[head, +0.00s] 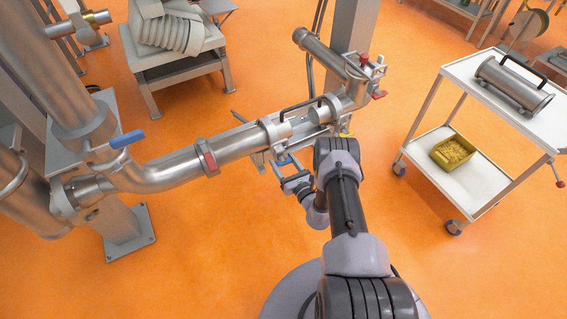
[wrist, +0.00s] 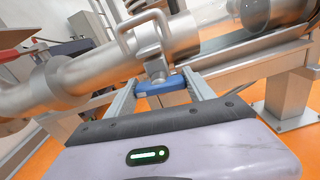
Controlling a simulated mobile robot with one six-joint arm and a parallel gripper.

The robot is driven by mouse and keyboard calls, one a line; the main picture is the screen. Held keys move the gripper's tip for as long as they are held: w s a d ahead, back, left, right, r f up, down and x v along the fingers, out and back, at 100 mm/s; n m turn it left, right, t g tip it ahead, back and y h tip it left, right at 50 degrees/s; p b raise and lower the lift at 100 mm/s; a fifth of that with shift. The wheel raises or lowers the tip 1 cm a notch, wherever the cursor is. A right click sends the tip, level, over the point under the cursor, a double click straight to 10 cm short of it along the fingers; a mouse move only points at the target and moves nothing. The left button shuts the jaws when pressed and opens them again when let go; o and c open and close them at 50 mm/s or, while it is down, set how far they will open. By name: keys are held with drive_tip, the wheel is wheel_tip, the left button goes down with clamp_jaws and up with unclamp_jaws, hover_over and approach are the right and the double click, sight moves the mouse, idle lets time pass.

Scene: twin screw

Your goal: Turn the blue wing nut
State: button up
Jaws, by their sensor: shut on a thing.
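The blue wing nut (wrist: 160,87) sits under a steel clamp (wrist: 152,50) on the pipe, in the wrist view. My gripper (wrist: 158,84) is shut on the wing nut, with one finger at each end of it. In the head view the wing nut shows as a small blue patch (head: 285,161) beneath the pipe joint. My gripper (head: 288,174) is close to it there, partly hidden by my arm.
A steel pipe (head: 175,170) with a red collar runs beside the clamp. A blue-handled valve (head: 126,139) is at left. A white trolley (head: 455,68) with a steel cylinder and a yellow bin (head: 453,152) stands at right. The orange floor between is clear.

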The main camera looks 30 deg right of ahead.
drive_tip(key=shift+n, duration=0.6)
drive_tip(key=o, duration=1.4)
drive_tip(key=s+p, duration=0.1)
drive_tip(key=s, duration=0.4)
drive_tip(key=s+p, duration=0.2)
drive_tip(key=s, duration=0.4)
drive_tip(key=s+p, duration=0.2)
drive_tip(key=s, duration=0.4)
drive_tip(key=shift+s+d, duration=0.25)
drive_tip(key=shift+d, duration=0.05)
